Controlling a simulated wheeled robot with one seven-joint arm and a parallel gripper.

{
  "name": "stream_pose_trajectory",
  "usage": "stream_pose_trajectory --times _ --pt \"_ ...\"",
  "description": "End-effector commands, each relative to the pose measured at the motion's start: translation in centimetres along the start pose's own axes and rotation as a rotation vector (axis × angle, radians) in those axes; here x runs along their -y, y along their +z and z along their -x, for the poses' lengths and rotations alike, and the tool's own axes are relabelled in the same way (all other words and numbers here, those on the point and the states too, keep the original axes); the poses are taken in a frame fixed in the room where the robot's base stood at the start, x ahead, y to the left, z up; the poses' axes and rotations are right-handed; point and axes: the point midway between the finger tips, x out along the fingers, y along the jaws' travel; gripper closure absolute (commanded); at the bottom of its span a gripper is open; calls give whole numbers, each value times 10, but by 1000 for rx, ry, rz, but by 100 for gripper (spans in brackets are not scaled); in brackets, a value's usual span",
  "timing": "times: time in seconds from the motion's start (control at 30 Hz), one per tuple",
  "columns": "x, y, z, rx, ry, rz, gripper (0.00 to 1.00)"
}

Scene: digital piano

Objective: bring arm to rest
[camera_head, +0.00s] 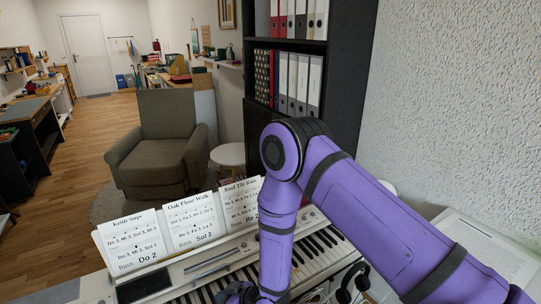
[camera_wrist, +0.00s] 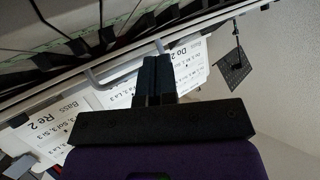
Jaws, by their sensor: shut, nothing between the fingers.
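My purple arm reaches across the head view from the lower right, bends at a dark joint and drops down over the digital piano (camera_head: 210,258). My gripper is below the lower edge of the head view. In the wrist view my gripper (camera_wrist: 155,62) is shut, its two dark fingers together with nothing between them. Behind the fingers are white song sheets, among them the Do 2 sheet (camera_wrist: 196,62) and the Re 2 sheet (camera_wrist: 40,128). I cannot tell whether the fingertips touch anything.
Three song sheets, such as Oak Floor Walk (camera_head: 192,220), stand along the piano's back. Dark headphones (camera_head: 352,282) lie at the lower right. An armchair (camera_head: 165,145), a white stool (camera_head: 228,155) and a dark shelf with binders (camera_head: 300,85) stand behind. Wooden floor (camera_head: 75,180) is clear at left.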

Motion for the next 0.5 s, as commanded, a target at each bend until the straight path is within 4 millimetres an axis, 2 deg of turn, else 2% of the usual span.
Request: stream_pose_trajectory --times 0.17,0.27,0.37,0.5 --pt "-1 -2 0 0 3 1 100" --pt "-9 -14 5 7 20 6 100" --pt "-24 -39 16 22 58 17 100" --pt "-51 -84 44 59 135 30 100"
